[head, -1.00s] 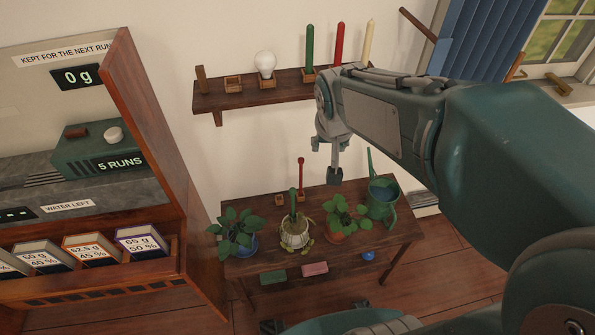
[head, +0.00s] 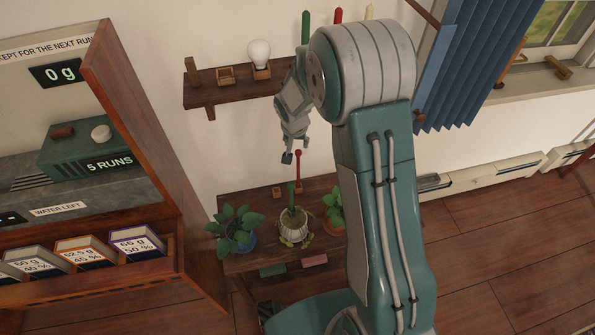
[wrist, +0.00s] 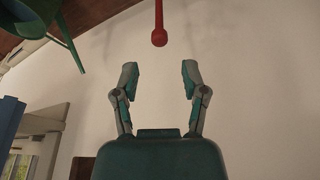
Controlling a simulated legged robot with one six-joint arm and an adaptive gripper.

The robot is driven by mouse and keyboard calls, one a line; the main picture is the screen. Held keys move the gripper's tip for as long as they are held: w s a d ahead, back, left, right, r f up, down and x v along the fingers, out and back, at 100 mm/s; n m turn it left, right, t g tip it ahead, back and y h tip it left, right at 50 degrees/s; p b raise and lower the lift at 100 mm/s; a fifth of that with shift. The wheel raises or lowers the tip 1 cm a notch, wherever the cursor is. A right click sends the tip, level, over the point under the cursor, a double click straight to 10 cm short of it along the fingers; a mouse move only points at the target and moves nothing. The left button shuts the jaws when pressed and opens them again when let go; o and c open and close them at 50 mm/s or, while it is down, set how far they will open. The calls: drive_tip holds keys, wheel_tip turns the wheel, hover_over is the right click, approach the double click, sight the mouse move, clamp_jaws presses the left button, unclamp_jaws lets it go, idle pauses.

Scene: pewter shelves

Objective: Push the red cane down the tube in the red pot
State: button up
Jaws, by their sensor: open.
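A thin red rod with a round knob (head: 298,154) stands upright in a small wooden block at the back of the table. Its knob (wrist: 160,38) shows at the top of the wrist view, beyond and between my fingertips. My gripper (head: 287,157) is open and empty, just left of the knob in the head view; its spread fingers (wrist: 160,72) touch nothing. The red pot (head: 337,231) with a leafy plant stands on the table, partly hidden by my arm. No tube shows in it. A taller red stick (head: 338,15) stands on the wall shelf.
A white pot (head: 293,236) with a green rod and a blue pot (head: 247,246) stand left of the red pot. The wall shelf (head: 230,92) is above. A wooden cabinet (head: 150,150) stands at left.

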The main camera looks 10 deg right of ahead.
sight(298, 151)
drive_tip(key=x, duration=0.8)
drive_tip(key=shift+w+d+f, duration=0.2)
drive_tip(key=shift+w+f, duration=0.05)
drive_tip(key=shift+w, duration=0.1)
clamp_jaws()
